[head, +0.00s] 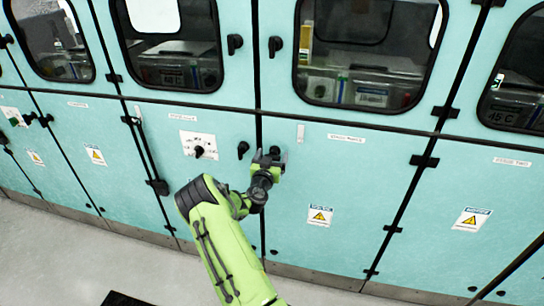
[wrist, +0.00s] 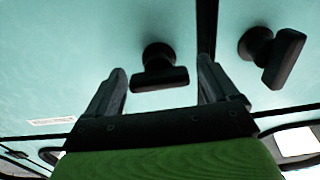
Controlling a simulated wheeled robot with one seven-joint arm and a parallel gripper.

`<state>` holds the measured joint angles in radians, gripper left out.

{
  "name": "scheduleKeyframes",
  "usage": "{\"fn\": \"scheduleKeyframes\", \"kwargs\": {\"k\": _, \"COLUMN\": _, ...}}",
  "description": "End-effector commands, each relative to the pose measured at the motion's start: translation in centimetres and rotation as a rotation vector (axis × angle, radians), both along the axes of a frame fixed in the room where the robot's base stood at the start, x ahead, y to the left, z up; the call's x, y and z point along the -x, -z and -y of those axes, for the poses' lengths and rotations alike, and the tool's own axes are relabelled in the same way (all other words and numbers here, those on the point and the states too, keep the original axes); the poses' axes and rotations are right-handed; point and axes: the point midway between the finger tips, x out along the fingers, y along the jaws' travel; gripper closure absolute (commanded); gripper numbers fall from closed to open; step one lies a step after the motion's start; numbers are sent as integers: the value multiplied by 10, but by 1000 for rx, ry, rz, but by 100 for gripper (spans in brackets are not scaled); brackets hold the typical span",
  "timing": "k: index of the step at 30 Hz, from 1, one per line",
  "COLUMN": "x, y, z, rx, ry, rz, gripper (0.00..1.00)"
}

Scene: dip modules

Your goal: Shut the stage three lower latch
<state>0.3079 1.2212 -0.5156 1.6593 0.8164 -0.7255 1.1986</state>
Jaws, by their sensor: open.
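The stage three lower latch (wrist: 160,77) is a black T-shaped knob on the teal lower door (head: 330,180) labelled stage three. In the wrist view its bar lies roughly crosswise, between the two fingers. My gripper (wrist: 161,74) is open, with one finger on either side of the latch; I cannot tell whether either touches it. In the head view my gripper (head: 268,160) is at the door's upper left corner and mostly hides this latch. The neighbouring lower latch (wrist: 272,57) is across the door seam, its bar tilted closer to upright; it also shows in the head view (head: 243,149).
Two upper latches (head: 235,43) (head: 275,46) flank the same seam above. A rotary switch (head: 198,150) is on the door to the left. Black hinges (head: 424,161) run along the right side of the stage three door. The grey floor (head: 60,250) is clear at left.

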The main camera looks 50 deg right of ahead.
Motion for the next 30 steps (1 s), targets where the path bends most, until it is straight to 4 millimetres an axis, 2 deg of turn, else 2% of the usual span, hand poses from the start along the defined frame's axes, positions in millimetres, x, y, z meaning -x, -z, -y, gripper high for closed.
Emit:
{"fn": "scheduleKeyframes", "kwargs": {"k": 1, "x": 0, "y": 0, "z": 0, "rx": 0, "ry": 0, "rz": 0, "gripper": 14}}
{"fn": "scheduleKeyframes", "kwargs": {"k": 11, "x": 0, "y": 0, "z": 0, "rx": 1, "ry": 0, "rz": 1, "gripper": 64}}
{"fn": "scheduleKeyframes", "kwargs": {"k": 20, "x": 0, "y": 0, "z": -1, "rx": 17, "ry": 0, "rz": -34, "gripper": 64}}
{"fn": "scheduleKeyframes", "kwargs": {"k": 30, "x": -1, "y": 1, "z": -1, "rx": 109, "ry": 2, "rz": -239, "gripper": 64}}
